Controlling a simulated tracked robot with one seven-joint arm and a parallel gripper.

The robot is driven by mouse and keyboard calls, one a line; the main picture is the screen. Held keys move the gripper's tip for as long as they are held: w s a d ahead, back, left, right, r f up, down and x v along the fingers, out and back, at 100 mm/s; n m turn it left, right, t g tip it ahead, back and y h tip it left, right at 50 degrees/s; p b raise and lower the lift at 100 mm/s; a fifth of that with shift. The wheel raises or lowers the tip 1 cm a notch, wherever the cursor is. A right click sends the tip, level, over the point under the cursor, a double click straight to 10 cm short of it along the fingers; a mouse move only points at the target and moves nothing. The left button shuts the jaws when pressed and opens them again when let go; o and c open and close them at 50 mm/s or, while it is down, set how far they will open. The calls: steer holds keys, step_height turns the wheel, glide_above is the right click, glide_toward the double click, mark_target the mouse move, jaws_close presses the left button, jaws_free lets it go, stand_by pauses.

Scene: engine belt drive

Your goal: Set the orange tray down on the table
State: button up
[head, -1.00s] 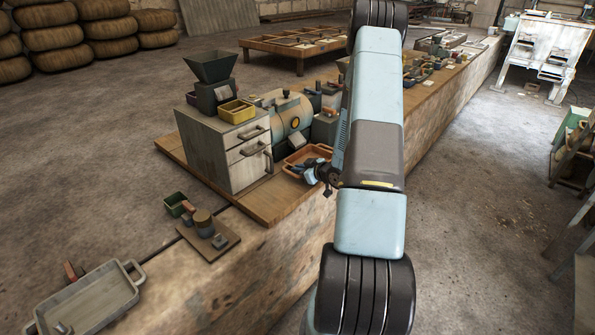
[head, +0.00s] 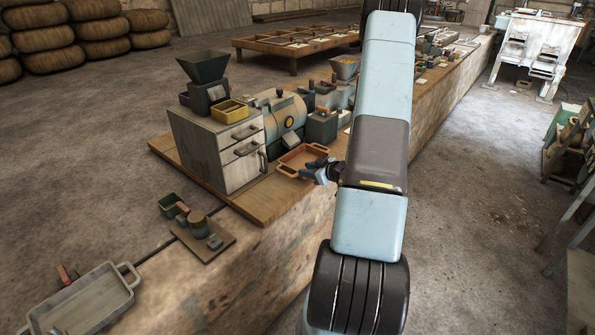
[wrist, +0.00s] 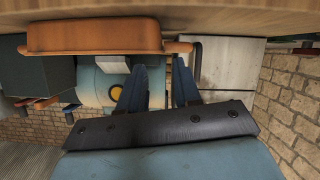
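The orange tray (head: 297,171) rests on the wooden table (head: 262,205), to the right of the grey drawer cabinet. In the wrist view, which looks upside down, the tray (wrist: 95,37) sits level against the tabletop (wrist: 230,18). My gripper (head: 312,169) is at the tray's near right side, close to its handle. In the wrist view its two blue fingers (wrist: 158,70) stand apart with a gap between them, and nothing shows clamped there. Whether a finger still touches the tray cannot be told.
The drawer cabinet (head: 215,150) carries a hopper and a yellow bin (head: 230,112). A rounded machine (head: 283,115) stands behind the tray. A grey tray (head: 85,300) and a small board with parts (head: 205,240) lie nearer. Bare tabletop shows before the orange tray.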

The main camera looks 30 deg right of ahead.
steer(key=s+a+r+m+g+h, duration=0.1)
steer(key=s+a+r+h, duration=0.1)
steer(key=r, duration=0.7)
steer(key=s+a+r+m+g+h, duration=0.1)
steer(key=a+r+g+h, duration=0.15)
steer(key=r, duration=0.55)
steer(key=s+a+r+m+g+h, duration=0.1)
steer(key=s+a+r+h, duration=0.15)
steer(key=r, duration=0.65)
steer(key=s+a+r+m+g+y, duration=0.1)
steer(key=s+a+r, duration=0.4)
steer(key=s+a, duration=0.3)
steer(key=s+a+r+m+g+y, duration=0.1)
steer(key=s+a+r, duration=0.3)
steer(key=s+a, duration=0.4)
steer(key=s+y, duration=0.1)
steer(key=s, duration=0.4)
steer(key=shift+s+a+r+m+g, duration=0.35)
steer(key=shift+s+a+m, duration=0.05)
steer(key=shift+w, duration=0.1)
